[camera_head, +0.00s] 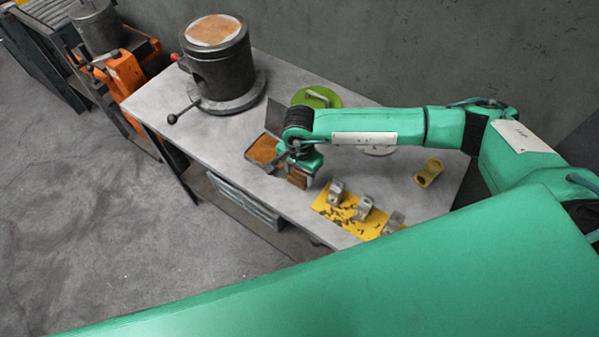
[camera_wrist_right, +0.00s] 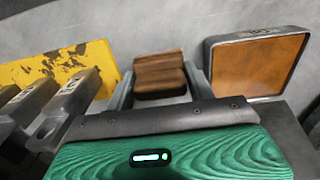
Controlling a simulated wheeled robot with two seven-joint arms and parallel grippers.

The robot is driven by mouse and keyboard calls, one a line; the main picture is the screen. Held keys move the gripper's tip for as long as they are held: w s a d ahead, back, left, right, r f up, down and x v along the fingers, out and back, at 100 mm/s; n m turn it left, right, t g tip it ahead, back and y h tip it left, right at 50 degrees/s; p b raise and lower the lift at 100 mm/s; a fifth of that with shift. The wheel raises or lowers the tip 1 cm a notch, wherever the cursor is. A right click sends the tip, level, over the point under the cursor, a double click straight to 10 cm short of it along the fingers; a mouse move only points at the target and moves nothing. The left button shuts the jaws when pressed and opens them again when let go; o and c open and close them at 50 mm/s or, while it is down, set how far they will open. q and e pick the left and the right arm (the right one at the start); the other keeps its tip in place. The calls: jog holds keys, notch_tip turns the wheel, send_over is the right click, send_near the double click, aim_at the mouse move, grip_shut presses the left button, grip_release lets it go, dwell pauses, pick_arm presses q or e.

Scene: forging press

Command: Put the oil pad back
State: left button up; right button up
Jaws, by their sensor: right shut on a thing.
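The oil pad (camera_head: 298,179) is a small brown block with a wood-like top. My right gripper (camera_head: 300,172) is shut on it, and the pad shows between the two fingers in the right wrist view (camera_wrist_right: 158,76). A shallow dark-rimmed tray with a flat orange-brown inside (camera_head: 263,149) lies just left of the gripper; in the right wrist view the tray (camera_wrist_right: 258,66) is at the right, apart from the pad. I cannot tell whether the pad touches the table. My left gripper is not in view.
A yellow mat (camera_head: 328,208) with several grey metal blocks lies right of the pad. A dark cylindrical press (camera_head: 222,75) with a side handle stands at the back left. A green round lid (camera_head: 325,98) and a yellow ring part (camera_head: 429,172) are on the grey table (camera_head: 165,105).

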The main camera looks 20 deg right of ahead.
jog(key=shift+f, duration=0.8)
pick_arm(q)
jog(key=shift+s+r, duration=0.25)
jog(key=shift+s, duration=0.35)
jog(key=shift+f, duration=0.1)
pick_arm(e)
jog(key=shift+f, duration=0.1)
jog(key=o, duration=0.5)
jog(key=shift+f, duration=0.1)
jog(key=o, duration=0.5)
jog(key=shift+c, duration=0.2)
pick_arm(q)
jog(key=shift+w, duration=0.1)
